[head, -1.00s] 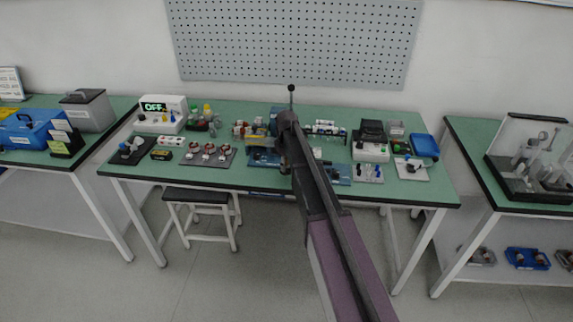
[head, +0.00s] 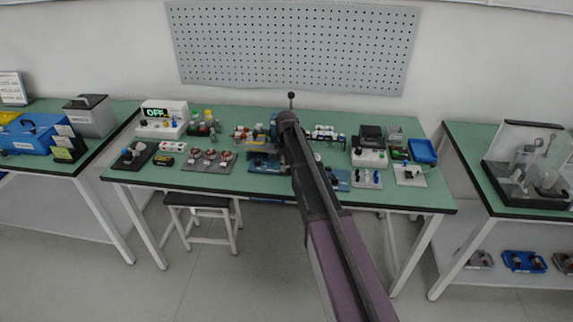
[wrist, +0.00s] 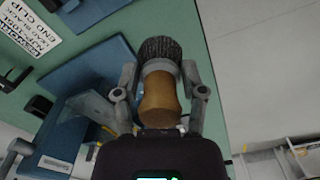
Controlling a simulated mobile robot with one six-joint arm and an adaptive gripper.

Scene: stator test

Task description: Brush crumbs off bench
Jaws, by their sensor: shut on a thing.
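In the wrist view my gripper (wrist: 160,92) is shut on a brush (wrist: 158,105), its fingers on either side of the wooden handle. The brush has a pale collar and a round head of dark bristles pointing away from me. The brush head is over the green bench (wrist: 185,22) near its edge. In the head view my arm reaches over the middle of the bench (head: 240,184) and hides the gripper and brush. I cannot make out any crumbs.
A blue fixture (wrist: 90,80) stands left of the brush in the wrist view. In the head view, a tray of copper-wound parts (head: 209,160) lies left of my arm. A white box (head: 369,158) and a blue tray (head: 423,151) are to the right. A stool (head: 199,204) stands below.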

